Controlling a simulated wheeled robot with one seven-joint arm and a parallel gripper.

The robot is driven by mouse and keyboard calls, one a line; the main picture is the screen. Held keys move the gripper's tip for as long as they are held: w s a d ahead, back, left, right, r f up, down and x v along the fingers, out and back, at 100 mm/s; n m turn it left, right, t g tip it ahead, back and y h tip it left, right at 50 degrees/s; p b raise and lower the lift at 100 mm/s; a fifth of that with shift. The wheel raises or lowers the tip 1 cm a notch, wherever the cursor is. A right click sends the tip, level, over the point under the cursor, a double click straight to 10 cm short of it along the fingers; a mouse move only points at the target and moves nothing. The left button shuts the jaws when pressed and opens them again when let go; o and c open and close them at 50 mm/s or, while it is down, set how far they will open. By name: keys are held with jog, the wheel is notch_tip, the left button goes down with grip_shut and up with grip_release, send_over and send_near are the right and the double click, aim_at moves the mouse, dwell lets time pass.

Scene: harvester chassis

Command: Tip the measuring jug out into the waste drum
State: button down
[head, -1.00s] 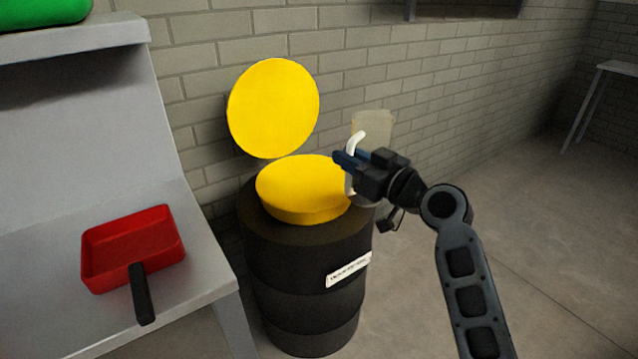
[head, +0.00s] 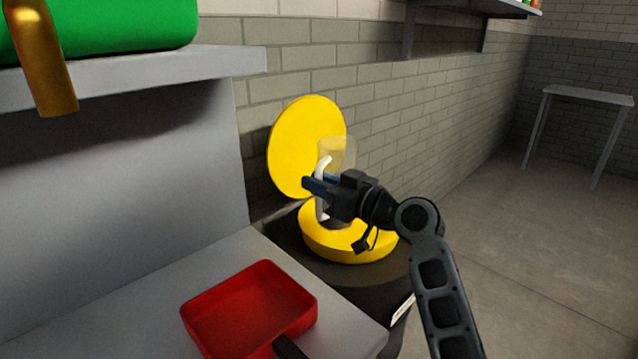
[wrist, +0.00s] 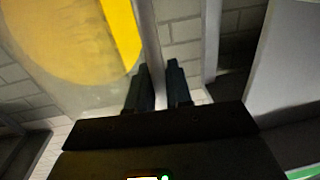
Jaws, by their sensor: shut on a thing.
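The measuring jug (head: 344,152) is clear, with a white handle (head: 322,167). My gripper (head: 314,187) is shut on that handle, and the jug looks about upright. In the wrist view the pale handle (wrist: 150,45) runs between my two fingers (wrist: 158,88). The waste drum (head: 362,290) is dark, with a yellow rim piece (head: 350,248) on top and a round yellow lid (head: 298,140) raised behind it. In the head view the jug overlaps the lid and the back of the yellow top. Its height above the drum and its contents are unclear.
A grey bench (head: 150,320) stands left of the drum, with a red tray (head: 250,305) near its right edge. A shelf (head: 180,66) above holds a green container (head: 130,25). A brick wall is behind the drum. Open floor lies to the right.

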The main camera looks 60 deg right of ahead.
aim_at(326, 159)
dwell(0.3)
jog(key=shift+s+r+m+p, duration=0.1)
jog(key=shift+r+m+p, duration=0.2)
jog(key=shift+r+p, duration=0.25)
notch_tip(326, 159, up, 5)
jog(key=m+g+y+p, duration=0.1)
jog(key=m+p, duration=0.6)
jog(key=p, duration=0.8)
jog(key=shift+d+m, duration=0.15)
jog(key=shift+m, duration=0.15)
jog(key=d+m+p, duration=0.2)
jog(key=p, duration=0.1)
jog(key=shift+d+f+m+g+y, duration=0.15)
jog(key=shift+f+m+g+y, duration=0.25)
jog(key=shift+w+d+f+m+y, duration=0.1)
jog(key=shift+d+f+m+y, duration=0.25)
jog(key=shift+d+f+m, duration=0.8)
jog(key=shift+w+d+f+m+y, duration=0.1)
jog(key=shift+d+f+m+y, duration=0.25)
jog(key=shift+d+f+m, duration=0.75)
jog(key=shift+d+r+p, duration=0.4)
jog(key=shift+d+p, duration=0.15)
jog(key=shift+d, duration=0.2)
jog(key=shift+w+d+r+m+y+p, duration=0.2)
jog(key=shift+d+m+p, duration=0.25)
jog(key=shift+d+m, duration=0.45)
jog(key=shift+s+d+r+m+y+p, duration=0.1)
jog(key=shift+d+m+y+p, duration=0.35)
jog(key=shift+d, duration=0.7)
